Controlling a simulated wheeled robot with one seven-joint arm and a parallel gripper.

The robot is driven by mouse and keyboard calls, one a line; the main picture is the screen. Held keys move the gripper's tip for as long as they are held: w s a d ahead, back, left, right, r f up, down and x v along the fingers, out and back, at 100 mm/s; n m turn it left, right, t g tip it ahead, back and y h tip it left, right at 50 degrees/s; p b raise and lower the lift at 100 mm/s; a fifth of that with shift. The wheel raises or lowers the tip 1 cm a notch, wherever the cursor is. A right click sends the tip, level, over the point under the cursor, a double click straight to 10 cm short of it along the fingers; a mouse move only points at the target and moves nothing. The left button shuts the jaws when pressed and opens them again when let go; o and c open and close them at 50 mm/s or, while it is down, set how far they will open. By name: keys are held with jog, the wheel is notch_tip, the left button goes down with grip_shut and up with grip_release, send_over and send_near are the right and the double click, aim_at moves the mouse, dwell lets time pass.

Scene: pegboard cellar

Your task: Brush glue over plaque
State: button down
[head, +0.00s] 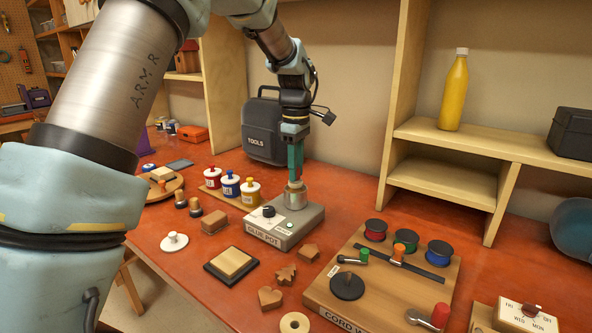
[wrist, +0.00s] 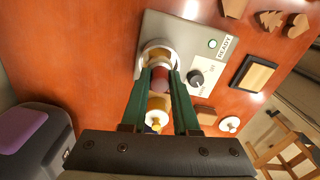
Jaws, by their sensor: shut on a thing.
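The glue pot unit (head: 312,222) is a grey block labelled GLUE POT on the red bench, with a black knob, a lit green lamp and a round metal pot (head: 295,198). My gripper (head: 295,178) points down over the pot; its green fingers are shut on the brush (wrist: 158,80), seen as a reddish piece between the fingertips (wrist: 160,84). The brush's lower end is hidden in or behind the pot. The plaque (head: 233,262), a pale wooden square on a dark base, lies in front of the unit, apart from my gripper. It also shows in the wrist view (wrist: 257,76).
Red, blue and yellow jars (head: 250,191) stand left of the pot. A tool case (head: 265,128) is close behind my gripper. Wooden shapes (head: 285,275) and a cord board (head: 385,285) lie to the right of the plaque. A white knobbed lid (head: 174,243) lies left.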

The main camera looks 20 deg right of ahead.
jog(key=shift+r+p, duration=1.35)
jog(key=shift+r, duration=0.65)
